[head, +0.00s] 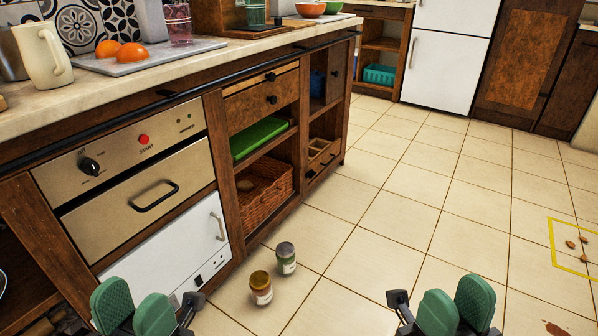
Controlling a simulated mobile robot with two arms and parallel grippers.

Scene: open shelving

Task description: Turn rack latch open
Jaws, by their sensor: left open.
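I cannot make out with certainty a part that is a rack latch. The steel-fronted appliance (121,204) at the left has a black dial (91,167), a red start button (143,140) and a front with a black bar handle (155,196); this front looks shut. A white door (168,250) with an upright handle (217,228) is below it. My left gripper (131,311) is open and empty at the bottom left, in front of the white door's lower part. My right gripper (456,308) is open and empty over the floor at the bottom right.
Two jars (261,288) (286,258) stand on the floor between my grippers, near the cabinet. Open shelves hold a green tray (258,138) and a wicker basket (264,188). A yellow outline (552,245) with small brown items is at the right. The middle floor is clear.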

